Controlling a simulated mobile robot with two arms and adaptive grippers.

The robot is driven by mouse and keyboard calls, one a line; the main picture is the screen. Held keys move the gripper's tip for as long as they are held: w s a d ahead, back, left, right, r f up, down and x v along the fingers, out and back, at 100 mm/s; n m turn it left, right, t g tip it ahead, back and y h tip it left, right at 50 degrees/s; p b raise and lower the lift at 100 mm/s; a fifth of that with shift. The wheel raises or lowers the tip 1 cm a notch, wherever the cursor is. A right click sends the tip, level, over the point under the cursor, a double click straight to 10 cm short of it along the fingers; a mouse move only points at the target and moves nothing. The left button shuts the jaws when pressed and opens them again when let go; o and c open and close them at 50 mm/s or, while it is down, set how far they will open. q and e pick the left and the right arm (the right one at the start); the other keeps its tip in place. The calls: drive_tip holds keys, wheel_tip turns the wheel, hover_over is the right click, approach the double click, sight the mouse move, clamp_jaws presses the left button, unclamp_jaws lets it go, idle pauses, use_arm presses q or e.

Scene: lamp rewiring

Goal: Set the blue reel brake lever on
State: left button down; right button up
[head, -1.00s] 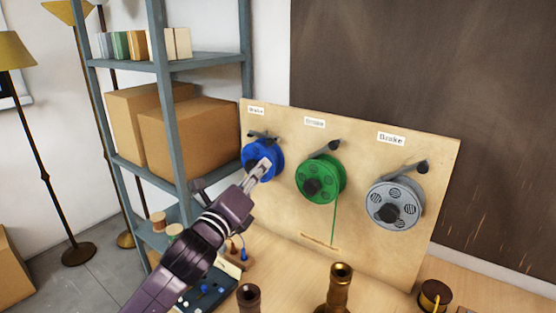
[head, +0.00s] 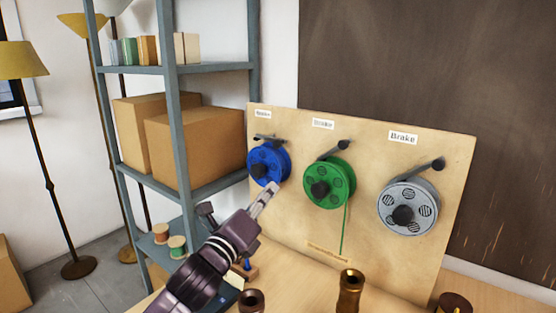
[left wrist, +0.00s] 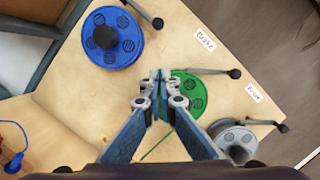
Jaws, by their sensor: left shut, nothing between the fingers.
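The blue reel (head: 268,164) is at the left of an upright wooden board. Its dark brake lever (head: 268,138) lies nearly level just above the reel, under a Brake label. In the left wrist view the blue reel (left wrist: 112,40) is at upper left, with the lever (left wrist: 146,15) beside its rim. I cannot tell whether the lever touches the rim. My left gripper (head: 273,187) is shut and empty, in front of the board below and right of the blue reel. Its fingertips (left wrist: 158,75) show together in the left wrist view. My right gripper is not in view.
The green reel (head: 329,182) and grey reel (head: 408,208) have levers slanting up to the right. Brass lamp parts (head: 349,291) stand on the table in front. A metal shelf (head: 176,110) with boxes is at left.

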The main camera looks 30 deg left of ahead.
use_arm(q)
drive_tip(key=w+a+r+p, duration=0.3)
drive_tip(key=w+r+p, duration=0.1)
drive_tip(key=w, duration=0.6)
drive_tip(key=shift+a+r+p, duration=0.25)
drive_tip(key=shift+a+p, duration=0.15)
drive_tip(key=shift+p, duration=0.2)
drive_tip(key=shift+w, duration=0.15)
